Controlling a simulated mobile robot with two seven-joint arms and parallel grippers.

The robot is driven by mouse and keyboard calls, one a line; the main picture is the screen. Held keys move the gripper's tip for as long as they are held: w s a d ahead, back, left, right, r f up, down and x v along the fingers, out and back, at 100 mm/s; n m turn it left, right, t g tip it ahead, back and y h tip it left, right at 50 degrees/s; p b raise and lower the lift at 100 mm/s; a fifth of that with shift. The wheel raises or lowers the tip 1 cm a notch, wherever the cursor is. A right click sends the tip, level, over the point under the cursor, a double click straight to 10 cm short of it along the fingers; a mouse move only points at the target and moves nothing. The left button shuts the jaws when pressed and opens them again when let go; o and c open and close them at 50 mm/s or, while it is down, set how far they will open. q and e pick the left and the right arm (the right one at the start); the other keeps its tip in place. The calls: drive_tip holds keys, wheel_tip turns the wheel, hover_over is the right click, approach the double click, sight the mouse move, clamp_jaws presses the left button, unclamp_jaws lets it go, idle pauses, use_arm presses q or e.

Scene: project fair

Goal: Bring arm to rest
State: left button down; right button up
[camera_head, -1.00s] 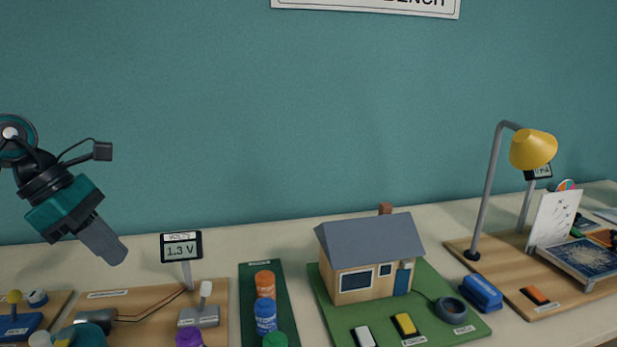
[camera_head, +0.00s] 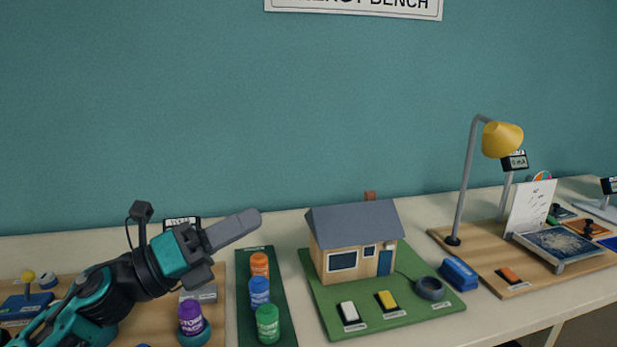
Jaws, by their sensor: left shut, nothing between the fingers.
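My left arm comes in from the lower left. Its gripper (camera_head: 236,228) is shut and empty, pointing up and to the right above the bench. It hides most of the voltage meter (camera_head: 182,222) and much of the wooden board behind it. The purple store pack (camera_head: 191,317) stands upright just below and right of my left wrist. My right gripper is not in view.
A dark green tray (camera_head: 245,312) holds orange, blue and green cylinders. Right of it stands a model house (camera_head: 354,243) on a green base (camera_head: 400,312). A yellow lamp (camera_head: 502,139) rises over a wooden board (camera_head: 462,248).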

use_arm(q)
drive_tip(key=s+a+f+n+t+y, duration=0.15)
drive_tip(key=a+f+n+y, duration=0.35)
drive_tip(key=n, duration=0.5)
drive_tip(key=a+f+n+t+y, duration=0.25)
drive_tip(key=f+n+y, duration=0.25)
drive_tip(key=n+y, duration=0.3)
drive_tip(key=s+a+f+n+t+y, duration=0.1)
drive_tip(key=a+f+n+t+y, duration=0.3)
drive_tip(key=n, duration=0.7)
drive_tip(key=s+f+n+g+y, duration=0.1)
drive_tip(key=s+f+n+g, duration=0.3)
drive_tip(key=s+f+g, duration=0.6)
drive_tip(key=s+f+n+g+y, duration=0.1)
drive_tip(key=s+f+n+g, duration=0.5)
drive_tip(key=s, duration=0.7)
drive_tip(key=w+d+f+m+t+h, duration=0.1)
drive_tip(key=w+d+f+t+h, duration=0.1)
drive_tip(key=w+f+t, duration=0.5)
wheel_tip(320, 180, down, 3)
drive_tip(key=shift+w+d+f+m+t, duration=0.25)
drive_tip(key=shift+d+m+t, duration=0.2)
drive_tip(key=shift+t, duration=0.55)
drive_tip(key=shift+r, duration=0.1)
